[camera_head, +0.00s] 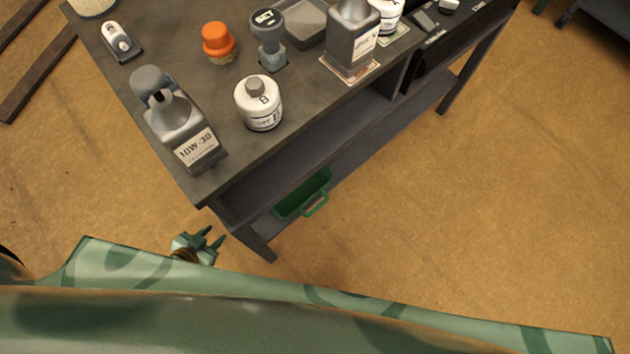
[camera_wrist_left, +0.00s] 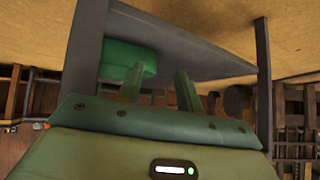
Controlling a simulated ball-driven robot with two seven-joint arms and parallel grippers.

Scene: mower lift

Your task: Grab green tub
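The green tub (camera_head: 303,194) sits on the lower shelf of the dark workbench, near its left front end, with its handle sticking out past the shelf's edge. The tub also shows in the left wrist view (camera_wrist_left: 125,62), partly behind one of my fingers. My left gripper (camera_head: 216,239) is open and empty, in front of the bench's near leg and to the left of the tub, apart from it. Its two fingers (camera_wrist_left: 160,88) stand apart in the left wrist view and point toward the shelf. My right gripper is not in view.
The workbench (camera_head: 215,183) holds a 10W-30 oil jug (camera_head: 185,130), a white canister (camera_head: 259,104), an orange-capped jar (camera_head: 218,42) and a grey jug (camera_head: 352,40) on top. The near bench leg (camera_head: 258,246) stands between gripper and tub. The floor (camera_head: 450,230) to the right is clear.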

